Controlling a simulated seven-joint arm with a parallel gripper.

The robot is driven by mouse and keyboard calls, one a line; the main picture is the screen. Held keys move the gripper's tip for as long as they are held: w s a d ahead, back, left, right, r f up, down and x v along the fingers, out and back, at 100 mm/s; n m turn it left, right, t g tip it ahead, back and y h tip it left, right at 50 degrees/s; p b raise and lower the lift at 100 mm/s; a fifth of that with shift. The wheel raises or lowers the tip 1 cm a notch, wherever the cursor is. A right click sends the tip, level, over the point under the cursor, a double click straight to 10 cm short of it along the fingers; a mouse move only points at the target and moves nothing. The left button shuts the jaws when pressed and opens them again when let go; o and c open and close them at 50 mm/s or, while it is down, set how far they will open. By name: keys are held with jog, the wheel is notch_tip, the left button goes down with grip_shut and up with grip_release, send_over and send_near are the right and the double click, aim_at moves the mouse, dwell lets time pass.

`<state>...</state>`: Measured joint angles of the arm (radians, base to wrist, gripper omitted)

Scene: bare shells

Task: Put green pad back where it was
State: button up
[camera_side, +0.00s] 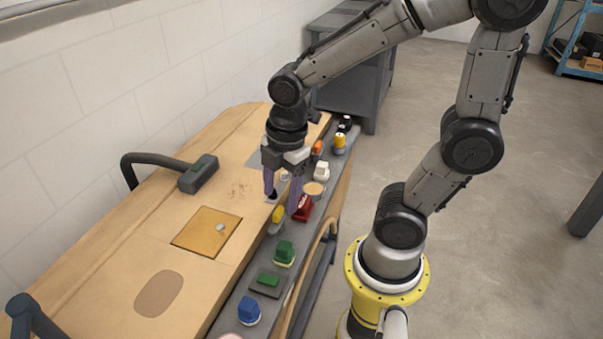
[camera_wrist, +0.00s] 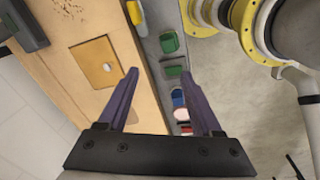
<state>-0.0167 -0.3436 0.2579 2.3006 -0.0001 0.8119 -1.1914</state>
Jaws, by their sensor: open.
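Two green things sit on the grey shelf strip beside the bench. One is a flat green pad (camera_side: 268,280) on a dark plate; it also shows in the wrist view (camera_wrist: 175,70). The other is a taller green block (camera_side: 285,250) on a pale base just beyond it, seen in the wrist view (camera_wrist: 168,42) too. I cannot be sure which is the task's green pad. My gripper (camera_side: 285,204) points down over the bench edge and strip, farther along than both green things. Its two purple fingers (camera_wrist: 160,72) are apart with nothing between them.
Beside my gripper on the strip are a red piece (camera_side: 303,208) and a yellow piece (camera_side: 277,215). A blue block (camera_side: 249,310) sits at the near end. The near bench is mostly clear.

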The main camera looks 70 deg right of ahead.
jog(key=s+r+m+t, duration=0.4)
jog(key=s+r+m, duration=0.2)
jog(key=m, duration=0.7)
notch_tip(320, 180, up, 2)
jog(key=shift+d+r+m, duration=0.1)
jog(key=shift+d+m, duration=0.1)
jog(key=shift+m, duration=0.2)
